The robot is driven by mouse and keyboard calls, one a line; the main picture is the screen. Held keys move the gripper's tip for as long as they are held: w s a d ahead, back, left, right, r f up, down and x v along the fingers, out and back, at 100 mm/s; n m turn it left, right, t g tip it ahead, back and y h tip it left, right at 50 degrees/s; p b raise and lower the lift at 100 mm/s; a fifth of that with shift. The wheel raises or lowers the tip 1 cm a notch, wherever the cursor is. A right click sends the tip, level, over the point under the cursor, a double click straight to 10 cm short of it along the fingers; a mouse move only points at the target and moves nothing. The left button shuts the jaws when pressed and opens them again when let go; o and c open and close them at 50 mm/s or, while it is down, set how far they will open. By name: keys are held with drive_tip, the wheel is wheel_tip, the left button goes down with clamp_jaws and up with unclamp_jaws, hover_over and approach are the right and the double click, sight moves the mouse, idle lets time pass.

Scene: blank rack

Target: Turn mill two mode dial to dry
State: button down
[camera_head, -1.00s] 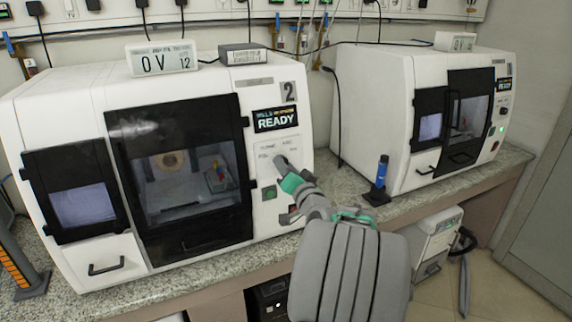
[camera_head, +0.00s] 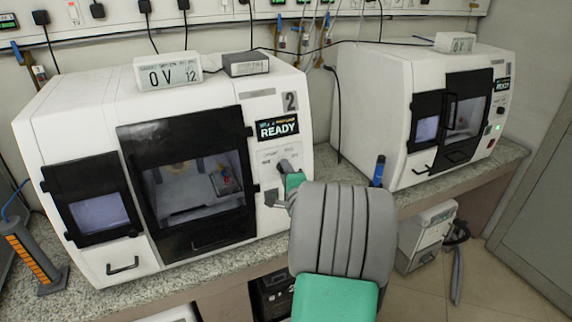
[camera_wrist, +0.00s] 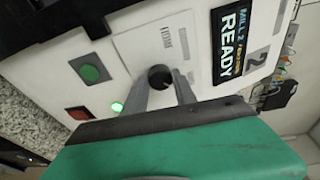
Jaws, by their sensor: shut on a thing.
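Mill two (camera_head: 95,140) is the white machine at left in the head view, marked "2" with a READY screen (camera_head: 278,128). Its mode dial (camera_wrist: 160,75) is a dark round knob on the white control panel in the wrist view. My gripper (camera_wrist: 164,88) has its two grey fingers on either side of the dial, closed onto it. In the head view my gripper (camera_head: 286,168) is at the panel and hides most of the dial. The panel's mode lettering is too small or covered to read, so the dial's setting is unclear.
A green button (camera_wrist: 91,73), a red switch (camera_wrist: 79,113) and a lit green lamp (camera_wrist: 117,106) sit near the dial. A second white mill (camera_head: 375,110) stands at right. A blue-topped item (camera_head: 379,170) stands on the bench between them.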

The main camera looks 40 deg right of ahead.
drive_tip(key=shift+r+m+p, duration=0.15)
drive_tip(key=shift+m+p, duration=0.8)
drive_tip(key=shift+m, duration=0.15)
drive_tip(key=shift+g, duration=0.4)
drive_tip(key=c, duration=1)
unclamp_jaws()
drive_tip(key=f+b+v, duration=0.1)
drive_tip(key=b+v, duration=0.1)
drive_tip(key=v, duration=0.5)
drive_tip(key=shift+s+a+r, duration=0.15)
drive_tip(key=shift+s+r, duration=0.2)
drive_tip(key=shift+r, duration=0.05)
